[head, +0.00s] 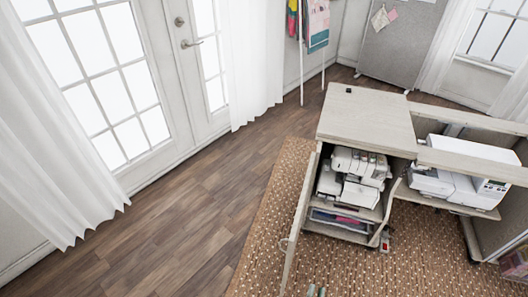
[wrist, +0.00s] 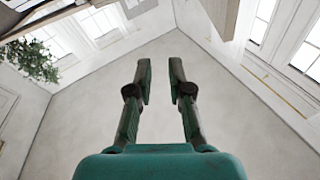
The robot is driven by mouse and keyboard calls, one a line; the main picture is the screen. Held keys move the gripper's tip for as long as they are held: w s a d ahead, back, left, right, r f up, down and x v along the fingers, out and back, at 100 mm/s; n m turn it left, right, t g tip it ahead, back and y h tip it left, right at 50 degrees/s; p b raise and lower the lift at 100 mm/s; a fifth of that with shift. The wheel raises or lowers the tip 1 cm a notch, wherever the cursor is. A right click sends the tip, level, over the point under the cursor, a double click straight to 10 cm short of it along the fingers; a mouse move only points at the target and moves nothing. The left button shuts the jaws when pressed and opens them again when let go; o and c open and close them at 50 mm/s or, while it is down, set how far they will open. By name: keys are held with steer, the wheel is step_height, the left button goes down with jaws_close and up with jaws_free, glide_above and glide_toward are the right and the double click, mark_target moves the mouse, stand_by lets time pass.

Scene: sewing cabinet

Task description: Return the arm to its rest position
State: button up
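My gripper (wrist: 159,82) shows in the wrist view with its two dark-tipped green fingers apart and nothing between them. In the head view my arm is not clearly seen. The pale wood sewing cabinet (head: 368,120) stands at the right in the head view. Its left door (head: 299,220) is swung open toward the viewer.
Inside the cabinet are a white serger (head: 358,170) and a drawer unit (head: 340,220). A white sewing machine (head: 455,186) sits to the right. A brown patterned rug (head: 262,245) lies below. Wood floor (head: 190,215) is clear at left, beside white curtains (head: 55,130) and glass doors.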

steer(key=s+d+r+n+g+y, duration=0.1)
steer(key=s+r+n+g+y, duration=0.1)
steer(key=s+r, duration=0.9)
steer(key=s+d+r+n+g+y, duration=0.2)
steer(key=s+r+n+y, duration=0.2)
steer(key=s+r, duration=0.6)
steer(key=s, duration=0.5)
steer(key=shift+r+g, duration=0.3)
steer(key=shift+r, duration=0.1)
steer(key=shift+a, duration=0.15)
